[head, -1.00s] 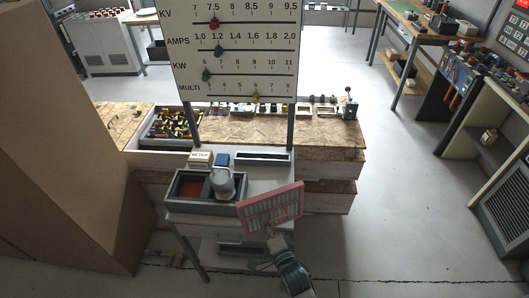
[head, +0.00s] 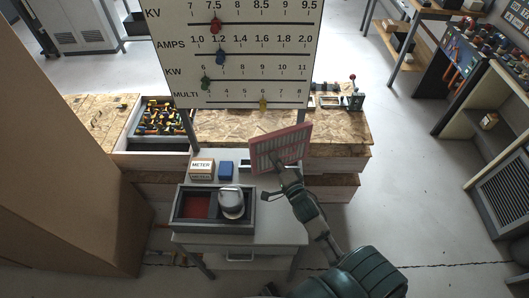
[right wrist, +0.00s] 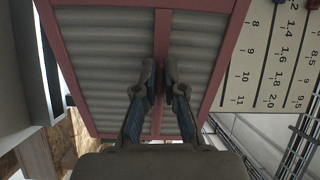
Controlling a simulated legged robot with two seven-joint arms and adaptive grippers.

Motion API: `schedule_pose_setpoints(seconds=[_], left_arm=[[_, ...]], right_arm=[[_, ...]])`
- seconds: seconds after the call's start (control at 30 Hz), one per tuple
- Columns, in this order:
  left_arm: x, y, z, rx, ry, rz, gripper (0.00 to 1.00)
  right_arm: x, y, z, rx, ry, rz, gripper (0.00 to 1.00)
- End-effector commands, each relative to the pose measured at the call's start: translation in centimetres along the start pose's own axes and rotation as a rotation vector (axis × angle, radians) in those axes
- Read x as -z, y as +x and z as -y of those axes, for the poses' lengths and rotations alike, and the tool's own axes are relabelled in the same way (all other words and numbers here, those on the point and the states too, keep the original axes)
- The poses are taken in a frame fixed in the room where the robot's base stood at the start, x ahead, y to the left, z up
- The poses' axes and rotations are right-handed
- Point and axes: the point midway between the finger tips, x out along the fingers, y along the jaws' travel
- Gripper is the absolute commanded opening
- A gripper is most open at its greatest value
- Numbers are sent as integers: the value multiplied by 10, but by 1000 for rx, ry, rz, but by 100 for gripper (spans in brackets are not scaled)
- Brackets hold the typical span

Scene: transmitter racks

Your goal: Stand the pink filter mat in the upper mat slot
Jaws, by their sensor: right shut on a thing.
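The pink filter mat (head: 281,148) has a pink frame and pale grey ribbed panels. It is held up and tilted over the back right of the small grey table (head: 265,225). My right gripper (head: 285,180) is shut on it from the near side. In the right wrist view the fingertips (right wrist: 159,75) close on the mat's pink middle bar (right wrist: 161,40). A dark slot (head: 244,165) at the table's back edge is mostly hidden behind the mat. Another dark opening (head: 240,257) shows on the lower level. My left gripper is not in view.
A grey tray (head: 178,214) with a red compartment and a metal-topped round item (head: 231,202) stands left of my right gripper. A meter box (head: 202,168) and a blue block (head: 226,170) sit behind it. A scale board (head: 240,45) rises behind the table.

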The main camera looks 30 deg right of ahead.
Motion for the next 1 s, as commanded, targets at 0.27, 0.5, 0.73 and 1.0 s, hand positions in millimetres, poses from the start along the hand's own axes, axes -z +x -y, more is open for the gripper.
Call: schedule_pose_setpoints(seconds=[0.27, 0.5, 0.73, 1.0], left_arm=[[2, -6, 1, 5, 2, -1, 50], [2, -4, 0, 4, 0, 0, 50], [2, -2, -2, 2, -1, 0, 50], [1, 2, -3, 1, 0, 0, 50]], right_arm=[[2, 72, 1, 3, -1, 0, 0], [2, 93, -26, -3, 5, -1, 0], [-2, 92, -45, 0, 4, 0, 0], [-8, 91, -71, 2, 2, 1, 0]])
